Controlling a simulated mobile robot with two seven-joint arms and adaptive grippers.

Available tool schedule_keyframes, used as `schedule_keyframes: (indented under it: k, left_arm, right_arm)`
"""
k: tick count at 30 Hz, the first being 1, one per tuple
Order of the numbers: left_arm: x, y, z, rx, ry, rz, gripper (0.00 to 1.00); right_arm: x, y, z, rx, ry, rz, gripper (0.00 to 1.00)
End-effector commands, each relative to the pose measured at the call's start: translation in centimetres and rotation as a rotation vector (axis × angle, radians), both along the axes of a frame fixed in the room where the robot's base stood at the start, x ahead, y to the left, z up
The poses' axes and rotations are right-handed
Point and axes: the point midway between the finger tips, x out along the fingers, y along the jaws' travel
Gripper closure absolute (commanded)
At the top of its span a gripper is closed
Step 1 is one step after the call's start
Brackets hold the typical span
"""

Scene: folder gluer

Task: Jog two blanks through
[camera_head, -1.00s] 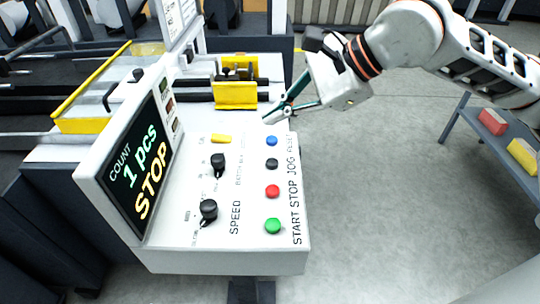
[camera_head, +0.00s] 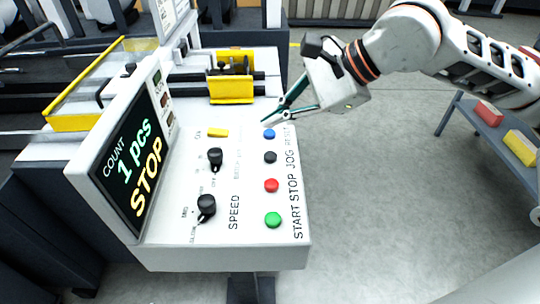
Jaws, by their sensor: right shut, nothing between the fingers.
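The control panel (camera_head: 250,246) has a column of buttons on its right side. The blue RESET button (camera_head: 269,134) is farthest, then the black JOG button (camera_head: 270,157), the red STOP button (camera_head: 271,185) and the green START button (camera_head: 273,220). The display (camera_head: 137,168) reads COUNT 1 pcs and STOP. My right gripper (camera_head: 268,122) is shut and empty, its fingertips just beyond the blue button, close above the panel. I cannot tell whether it touches. No blank can be made out. My left gripper is not in view.
A yellow guide block (camera_head: 231,90) stands behind the panel. A low bench (camera_head: 487,143) with red and yellow blocks is at the right. The floor between is clear.

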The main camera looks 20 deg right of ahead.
Motion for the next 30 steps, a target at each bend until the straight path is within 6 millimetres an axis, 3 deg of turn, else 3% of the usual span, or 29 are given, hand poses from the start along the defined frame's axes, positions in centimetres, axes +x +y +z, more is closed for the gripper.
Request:
schedule_keyframes:
  k: [1, 12, 30]
  left_arm:
    - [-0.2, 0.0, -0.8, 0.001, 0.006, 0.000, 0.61]
    - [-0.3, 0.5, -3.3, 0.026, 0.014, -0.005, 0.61]
    - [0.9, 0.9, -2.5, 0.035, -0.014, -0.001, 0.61]
  right_arm:
    - [0.0, 0.0, -1.1, -0.001, 0.005, -0.001, 1.00]
    - [0.0, 0.0, -5.9, -0.001, 0.005, -0.001, 1.00]
    - [0.0, 0.0, -6.2, -0.001, -0.001, -0.001, 1.00]
